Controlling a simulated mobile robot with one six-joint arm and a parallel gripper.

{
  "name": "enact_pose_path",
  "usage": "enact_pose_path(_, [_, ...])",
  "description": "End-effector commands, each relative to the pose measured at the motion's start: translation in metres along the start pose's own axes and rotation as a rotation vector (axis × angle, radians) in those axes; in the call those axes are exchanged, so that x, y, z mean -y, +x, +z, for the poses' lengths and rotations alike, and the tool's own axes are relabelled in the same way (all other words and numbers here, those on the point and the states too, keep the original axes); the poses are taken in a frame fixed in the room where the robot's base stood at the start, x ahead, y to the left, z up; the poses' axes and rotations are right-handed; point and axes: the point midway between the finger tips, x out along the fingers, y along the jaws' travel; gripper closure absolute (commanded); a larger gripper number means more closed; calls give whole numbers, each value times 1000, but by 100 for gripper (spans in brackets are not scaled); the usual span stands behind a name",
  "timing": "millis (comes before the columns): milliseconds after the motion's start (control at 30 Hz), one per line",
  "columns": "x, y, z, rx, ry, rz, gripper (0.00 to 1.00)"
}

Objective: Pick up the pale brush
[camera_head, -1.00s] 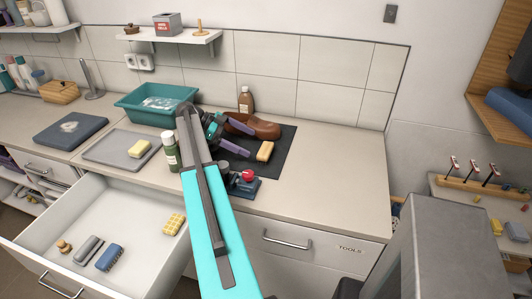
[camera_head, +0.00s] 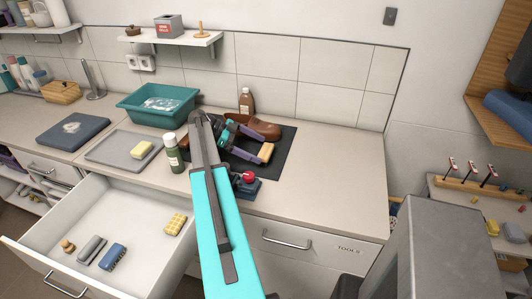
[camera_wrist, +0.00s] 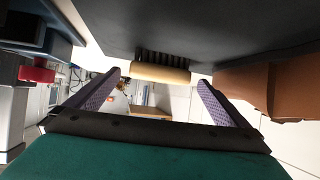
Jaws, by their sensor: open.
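The pale brush (camera_head: 266,151), a cream block, lies on the dark mat (camera_head: 282,166). In the wrist view its pale back (camera_wrist: 160,74) and dark bristles show near the top middle, between the lines of the two fingers. My gripper (camera_head: 257,148) has its purple fingers spread and empty, low over the mat. In the head view the fingertips are beside the brush's left end and partly overlap it. In the wrist view my gripper (camera_wrist: 158,79) has one finger on each side of the brush. I cannot tell whether they touch it.
A brown shoe (camera_head: 264,129) lies just behind the brush. A device with a red knob (camera_head: 249,177) stands in front of my gripper. A green bottle (camera_head: 173,155) and teal basin (camera_head: 153,118) are to the left. An open drawer (camera_head: 139,229) juts out at the front left.

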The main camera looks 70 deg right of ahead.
Motion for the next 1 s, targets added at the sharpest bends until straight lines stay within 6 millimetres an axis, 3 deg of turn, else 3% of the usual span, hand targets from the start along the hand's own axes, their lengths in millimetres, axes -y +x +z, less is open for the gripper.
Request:
enact_pose_path(300, [-1,27,-1,0,1,2,0])
enact_pose_path(867, [-1,28,-1,1,2,1,0])
enact_pose_path(1000, [-1,28,-1,1,2,2,22])
